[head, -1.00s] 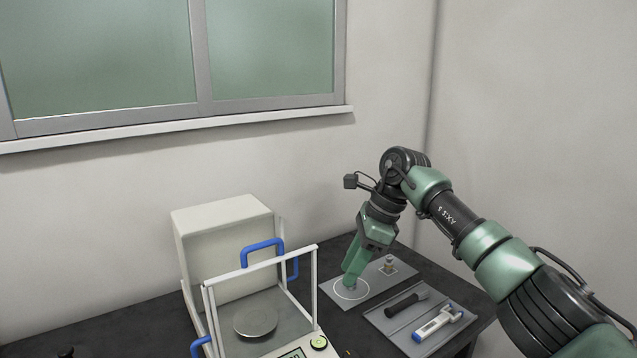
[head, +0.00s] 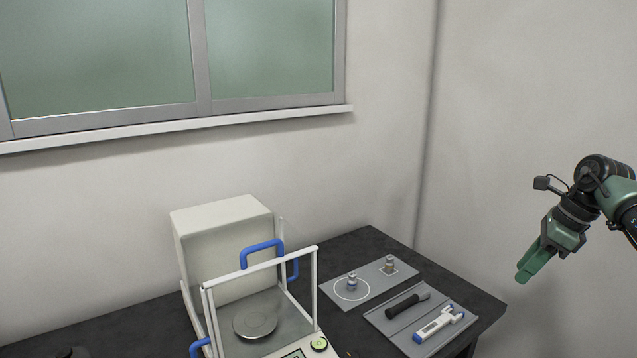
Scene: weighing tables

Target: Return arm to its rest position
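My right gripper (head: 526,274) hangs in the air at the right of the head view, past the table's right edge and clear of everything on it. Its green fingers point down and to the left, and they look close together. From this side I cannot tell whether there is a gap between them. I see nothing held in it.
The black table (head: 365,246) carries a balance (head: 222,225) with blue handles. A tray (head: 395,325) holds a dark tool (head: 407,304) and a pipette (head: 438,323).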

